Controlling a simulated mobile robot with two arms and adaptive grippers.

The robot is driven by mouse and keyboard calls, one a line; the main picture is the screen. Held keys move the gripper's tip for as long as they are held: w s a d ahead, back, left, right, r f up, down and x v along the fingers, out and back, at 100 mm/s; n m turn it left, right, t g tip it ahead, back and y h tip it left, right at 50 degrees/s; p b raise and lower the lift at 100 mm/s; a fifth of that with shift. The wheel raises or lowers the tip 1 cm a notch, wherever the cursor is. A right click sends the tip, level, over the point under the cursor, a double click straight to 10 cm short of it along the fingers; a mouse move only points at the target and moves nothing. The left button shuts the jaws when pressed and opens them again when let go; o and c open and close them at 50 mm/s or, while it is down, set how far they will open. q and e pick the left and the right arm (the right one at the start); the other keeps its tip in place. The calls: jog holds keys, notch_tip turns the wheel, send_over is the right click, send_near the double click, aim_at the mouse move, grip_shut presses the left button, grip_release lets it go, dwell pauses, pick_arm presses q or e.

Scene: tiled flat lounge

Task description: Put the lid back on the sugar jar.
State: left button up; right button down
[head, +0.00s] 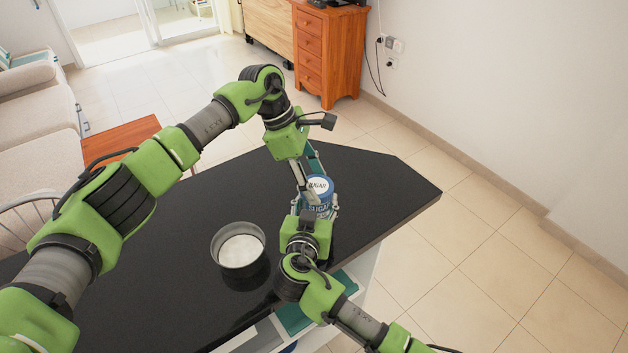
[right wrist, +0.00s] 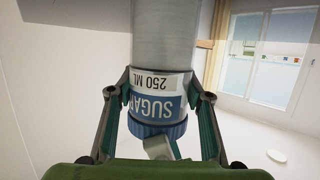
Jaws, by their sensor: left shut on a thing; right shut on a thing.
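The sugar jar (head: 320,211) is upright over the right part of the black table, with a blue and white label reading SUGAR. My right gripper (head: 318,213) is shut around its sides. The right wrist view shows the jar (right wrist: 163,84) upside down between the right gripper's fingers (right wrist: 160,95). The blue-rimmed lid (head: 319,186) is at the jar's mouth, and my left gripper (head: 315,184) is shut on it. In the right wrist view the lid (right wrist: 155,129) meets the jar with no clear gap; whether it is fully seated I cannot tell. The jar's base is hidden in the head view.
A round dark container (head: 239,268) with white contents stands on the black table (head: 376,194), left of the jar. The tabletop's right corner is clear. A wooden drawer cabinet (head: 330,58), a sofa (head: 35,105) and a low brown table (head: 122,138) stand beyond.

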pick_arm(q)
jog(key=m+g, duration=0.1)
jog(key=m, duration=0.2)
jog(key=m+g+y, duration=0.1)
jog(key=m, duration=0.1)
jog(key=shift+w+d+m, duration=0.1)
jog(key=shift+w+m, duration=0.1)
jog(key=shift+m, duration=0.2)
jog(key=o, duration=0.9)
jog(key=shift+r, duration=0.1)
jog(key=shift+r, duration=2.2)
jog(key=shift+c, duration=0.2)
